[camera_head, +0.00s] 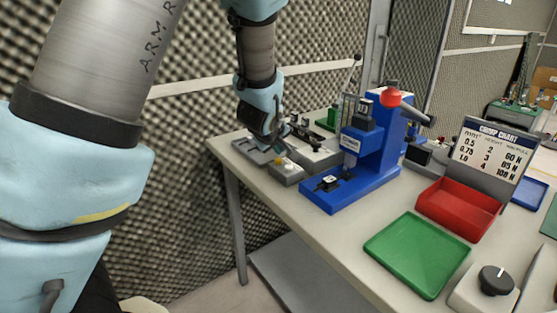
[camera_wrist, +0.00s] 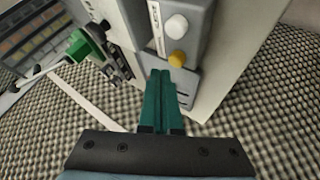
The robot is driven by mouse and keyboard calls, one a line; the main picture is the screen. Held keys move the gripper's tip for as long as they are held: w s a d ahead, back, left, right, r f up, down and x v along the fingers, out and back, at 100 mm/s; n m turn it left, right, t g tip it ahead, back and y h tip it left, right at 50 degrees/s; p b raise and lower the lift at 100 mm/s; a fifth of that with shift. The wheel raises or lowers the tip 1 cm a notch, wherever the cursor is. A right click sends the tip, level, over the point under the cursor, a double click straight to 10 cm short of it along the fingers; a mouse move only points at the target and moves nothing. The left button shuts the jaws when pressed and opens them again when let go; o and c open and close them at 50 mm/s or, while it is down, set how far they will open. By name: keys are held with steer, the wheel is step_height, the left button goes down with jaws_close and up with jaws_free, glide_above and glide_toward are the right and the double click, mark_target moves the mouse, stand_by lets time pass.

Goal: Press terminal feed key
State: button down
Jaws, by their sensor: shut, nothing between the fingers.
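A grey box (camera_wrist: 189,62) with a white round key (camera_wrist: 176,27) and a yellow round key (camera_wrist: 177,58) shows in the wrist view. Lettering runs beside the keys, too small to read, so I cannot tell which is the terminal feed key. My gripper (camera_wrist: 165,76) is shut and empty, its teal fingers together. Its tips appear just short of the yellow key, and I cannot tell whether they touch it. In the head view the grey box (camera_head: 289,174) sits at the table's near left edge, with my gripper (camera_head: 281,150) just above it.
A blue press (camera_head: 362,165) with a red knob stands right of the box. A green tray (camera_head: 418,254), a red bin (camera_head: 461,207) and a crimp chart (camera_head: 491,155) are further right. A green connector (camera_wrist: 84,46) shows in the wrist view. A foam wall stands behind the table.

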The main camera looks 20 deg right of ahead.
stand_by(0.7)
steer(key=shift+f+b, duration=0.4)
steer(key=shift+b, duration=0.05)
steer(key=shift+f+b, duration=0.45)
steer(key=shift+f, duration=0.1)
stand_by(0.5)
steer(key=shift+r, duration=0.1)
steer(key=shift+r+p, duration=0.65)
steer(key=shift+r, duration=0.2)
steer(key=shift+r, duration=0.1)
step_height(320, 180, up, 5)
steer(key=p, duration=0.3)
stand_by(0.9)
